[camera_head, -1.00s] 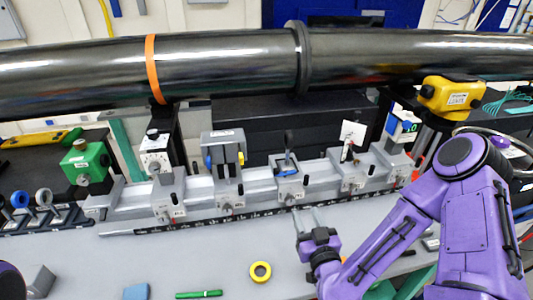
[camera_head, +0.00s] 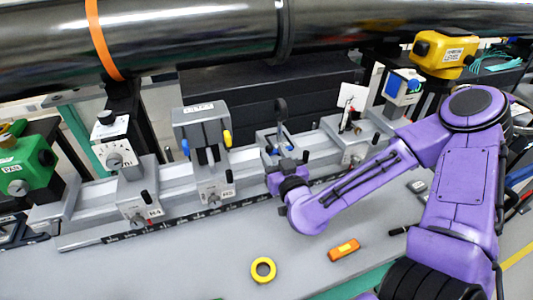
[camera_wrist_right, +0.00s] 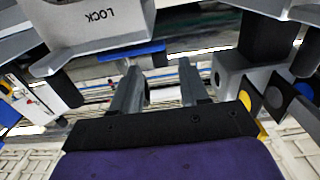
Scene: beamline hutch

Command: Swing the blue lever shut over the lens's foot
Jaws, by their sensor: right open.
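The lens (camera_head: 281,104) shows in the head view as a dark ring on a dark post, standing on a grey carrier on the rail. The blue lever (camera_head: 283,148) is a small blue strip at that carrier, partly hidden by my right gripper. In the right wrist view a blue bar (camera_wrist_right: 131,51), which looks like the lever, sits under a grey block marked LOCK (camera_wrist_right: 97,18). My right gripper (camera_wrist_right: 160,78) is open, with nothing between its fingers, and the bar is beyond the left finger. I cannot tell whether they touch. My left gripper is out of view.
Neighbouring carriers hold a grey unit with blue and yellow knobs (camera_head: 202,128) and a white box (camera_head: 113,150). A large dark pipe (camera_head: 190,38) crosses above. A yellow ring (camera_head: 263,270) and an orange tool (camera_head: 343,250) lie on the otherwise open bench front.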

